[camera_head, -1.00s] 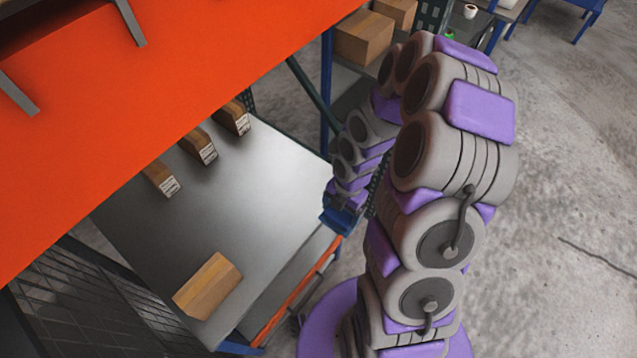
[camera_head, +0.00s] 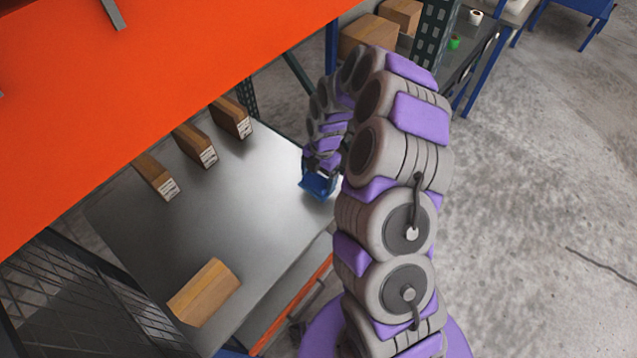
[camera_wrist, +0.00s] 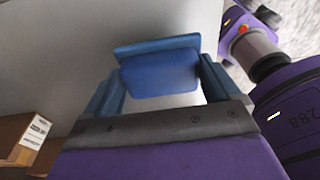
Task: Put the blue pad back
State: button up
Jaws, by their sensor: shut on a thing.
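The blue pad (camera_wrist: 160,72) is held between the two blue fingers of my gripper (camera_wrist: 160,88) in the wrist view. In the head view the blue pad (camera_head: 318,186) shows at the end of my arm, over the right edge of the grey metal table top (camera_head: 235,215). My gripper (camera_head: 320,174) is shut on it and points down. I cannot tell whether the pad touches the table. My arm's links partly hide the fingers.
Several cardboard boxes stand on the table: a row at the back with a labelled box (camera_head: 230,118), and a plain box (camera_head: 203,292) near the front. An orange beam (camera_head: 150,100) crosses above the table's left side. The middle of the table is clear.

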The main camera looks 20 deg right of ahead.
aim_at(319, 178)
jog(key=f, duration=0.2)
jog(key=f+b, duration=0.1)
jog(key=shift+a+f, duration=0.25)
jog(key=shift+f, duration=0.05)
jog(key=shift+r, duration=0.1)
jog(key=o, duration=0.7)
jog(key=shift+d, duration=0.1)
jog(key=shift+o, duration=0.2)
jog(key=r+p, duration=0.1)
jog(key=r, duration=0.3)
jog(key=d+r, duration=0.1)
jog(key=r, duration=0.3)
jog(key=w+r+p, duration=0.1)
jog(key=r, duration=0.3)
jog(key=shift+d+p, duration=0.15)
jog(key=shift+p, duration=0.15)
